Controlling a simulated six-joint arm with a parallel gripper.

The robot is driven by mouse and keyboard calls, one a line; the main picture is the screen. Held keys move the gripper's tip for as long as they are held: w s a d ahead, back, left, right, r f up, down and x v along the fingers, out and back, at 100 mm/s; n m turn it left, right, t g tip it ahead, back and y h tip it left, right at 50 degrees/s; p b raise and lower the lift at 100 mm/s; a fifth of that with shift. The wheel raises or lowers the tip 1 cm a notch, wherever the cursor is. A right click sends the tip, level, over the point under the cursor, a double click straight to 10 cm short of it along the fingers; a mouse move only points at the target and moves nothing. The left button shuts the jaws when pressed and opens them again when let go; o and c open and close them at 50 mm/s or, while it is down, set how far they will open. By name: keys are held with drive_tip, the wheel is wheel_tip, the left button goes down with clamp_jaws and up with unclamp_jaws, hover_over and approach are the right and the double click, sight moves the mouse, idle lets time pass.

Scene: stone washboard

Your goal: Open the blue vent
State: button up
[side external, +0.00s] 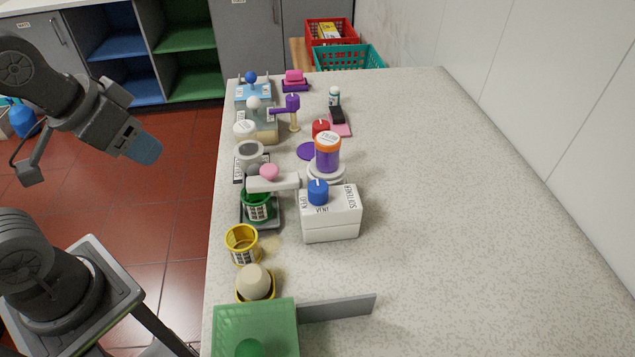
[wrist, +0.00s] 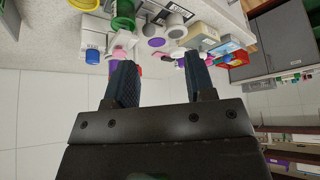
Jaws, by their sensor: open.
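The blue vent (side external: 318,192) is a round blue knob on top of a white box (side external: 332,228). The box has black lettering with "VENT" next to the knob. In the wrist view, which is upside down, the blue knob (wrist: 92,56) and the white box (wrist: 95,40) show at the upper left. My gripper (side external: 148,152) is in the air over the red floor, left of the counter and well away from the knob. In the wrist view my gripper (wrist: 160,62) has its two dark fingers apart with nothing held between them.
A grey-white arm with a pink knob (side external: 269,171) reaches beside the blue vent. A purple jar with an orange lid (side external: 328,152) stands behind the box. A green cup (side external: 257,206), a yellow cup (side external: 242,244) and a green bin (side external: 255,330) line the left edge. The counter's right side is clear.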

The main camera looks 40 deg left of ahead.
drive_tip(key=shift+o, duration=0.6)
drive_tip(key=shift+w+d+r, duration=0.1)
drive_tip(key=shift+w+r, duration=0.05)
drive_tip(key=shift+o, duration=0.2)
drive_tip(key=w+d+r+m+g, duration=0.1)
drive_tip(key=w+d+r+m, duration=0.2)
drive_tip(key=w+m, duration=0.1)
drive_tip(key=shift+w+m+g, duration=0.2)
drive_tip(key=shift+m+g, duration=0.1)
drive_tip(key=shift+m, duration=0.5)
drive_tip(key=m+g+y, duration=0.3)
drive_tip(key=m+y, duration=0.1)
drive_tip(key=m, duration=1.2)
hover_over(318, 185)
drive_tip(key=s+d, duration=0.2)
drive_tip(key=d, duration=0.3)
drive_tip(key=f, duration=0.2)
drive_tip(key=shift+t, duration=0.3)
drive_tip(key=x, duration=1.3)
drive_tip(key=shift+w+a, duration=0.1)
drive_tip(key=shift+a, duration=0.25)
drive_tip(key=shift+r, duration=0.1)
drive_tip(key=shift+c, duration=0.2)
drive_tip(key=c, duration=0.9)
